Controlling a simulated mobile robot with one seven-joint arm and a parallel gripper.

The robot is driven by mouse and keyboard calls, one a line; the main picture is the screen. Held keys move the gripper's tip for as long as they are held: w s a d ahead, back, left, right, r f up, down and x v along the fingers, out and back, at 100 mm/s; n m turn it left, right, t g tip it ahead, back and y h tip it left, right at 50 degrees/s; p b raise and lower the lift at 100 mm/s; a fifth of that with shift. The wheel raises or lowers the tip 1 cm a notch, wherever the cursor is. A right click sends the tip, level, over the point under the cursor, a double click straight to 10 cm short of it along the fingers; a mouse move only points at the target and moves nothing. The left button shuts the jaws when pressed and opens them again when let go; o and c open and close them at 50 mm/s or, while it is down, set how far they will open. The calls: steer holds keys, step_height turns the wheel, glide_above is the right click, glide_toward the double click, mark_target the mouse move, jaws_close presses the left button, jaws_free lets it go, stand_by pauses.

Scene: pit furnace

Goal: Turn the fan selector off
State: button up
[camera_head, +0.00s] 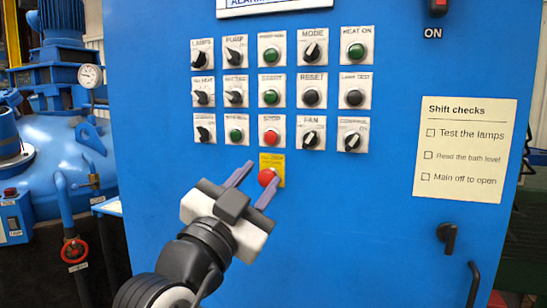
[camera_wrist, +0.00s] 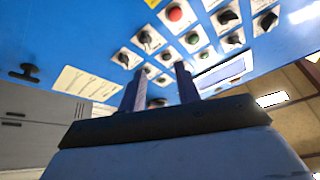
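The fan selector (camera_head: 310,134) is a black rotary knob on a white plate marked FAN, in the bottom row of the blue panel. Its pointer looks tilted up and to the right; the small position lettering is hard to read. It also shows in the wrist view (camera_wrist: 147,39), where the panel appears turned over. My gripper (camera_head: 264,172) is open and empty, its two fingers apart, below and left of the selector in the head view. The fingers also show in the wrist view (camera_wrist: 160,70). No finger visibly touches the selector.
A red emergency button (camera_head: 266,177) on a yellow plate appears between my fingertips. A red button (camera_head: 270,136) is left of the selector and another black selector (camera_head: 351,140) right. Several knobs and buttons are above. A checklist (camera_head: 464,150) and door handle (camera_head: 447,237) are at right.

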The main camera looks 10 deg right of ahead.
steer(key=d+m+g, duration=0.1)
steer(key=p, duration=0.4)
glide_toward(308, 141)
steer(key=shift+g+h, duration=0.3)
steer(key=shift+h, duration=0.1)
steer(key=x, duration=0.7)
steer(key=shift+w+a+r, duration=0.1)
steer(key=shift+a, duration=0.05)
steer(key=shift+x, duration=0.85)
jaws_close()
